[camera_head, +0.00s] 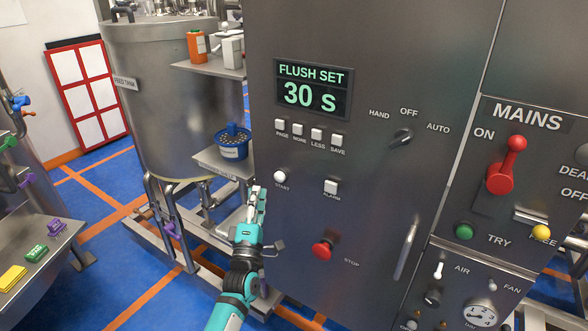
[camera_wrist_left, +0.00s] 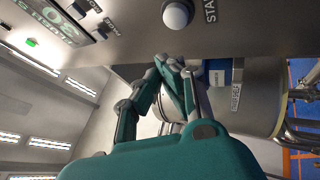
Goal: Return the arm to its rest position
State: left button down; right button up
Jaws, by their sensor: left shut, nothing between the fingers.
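My left gripper (camera_head: 257,192) is at the left edge of the grey control cabinet (camera_head: 370,70), a little below and left of the white START button (camera_head: 280,176). It is shut and empty. The wrist view also shows my left gripper (camera_wrist_left: 168,62) with its fingers together, and the START button (camera_wrist_left: 177,14) just beyond the fingertips. From these views I cannot tell whether the fingers touch the cabinet. My teal left arm comes up from the bottom of the head view. My right gripper is not in view.
The cabinet display (camera_head: 314,90) reads FLUSH SET 30 S. The red STOP button (camera_head: 322,249) and the red MAINS lever (camera_head: 506,166) stick out from the cabinet. A steel tank (camera_head: 170,80) and a shelf with a blue tub (camera_head: 232,142) stand left of it.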

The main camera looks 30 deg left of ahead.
pick_arm(q)
jog(key=d+f+m+g+h+b, duration=0.1)
jog(key=d+f+m+g+h, duration=0.2)
jog(key=f, duration=0.8)
jog(key=d+f+m+g+h, duration=0.1)
jog(key=d+f+m+h, duration=0.2)
jog(key=f, duration=0.7)
jog(key=s+d+f+m+g+h, duration=0.1)
jog(key=s+d+f+m+g, duration=0.2)
jog(key=f, duration=0.4)
jog(key=s+d+f+m+g, duration=0.1)
jog(key=s+f+m, duration=0.2)
jog(key=s+f, duration=0.35)
jog(key=s+d+f+m+g+h, duration=0.1)
jog(key=s+d+f+m+g, duration=0.1)
jog(key=f, duration=0.7)
jog(key=s+d+f+m+g+h+b, duration=0.1)
jog(key=s+f+m+g, duration=0.15)
jog(key=s+f, duration=0.4)
jog(key=s+d+f+m+g+b, duration=0.1)
jog(key=s+d+f+m+g, duration=0.15)
jog(key=s+f, duration=0.45)
jog(key=s+f+m+g, duration=0.3)
jog(key=s, duration=0.9)
jog(key=s+f+m+g, duration=0.2)
jog(key=s+f+m, duration=0.1)
jog(key=s, duration=1)
jog(key=shift+a+f+g, duration=0.25)
jog(key=shift+f+g, duration=0.15)
jog(key=shift+f, duration=0.25)
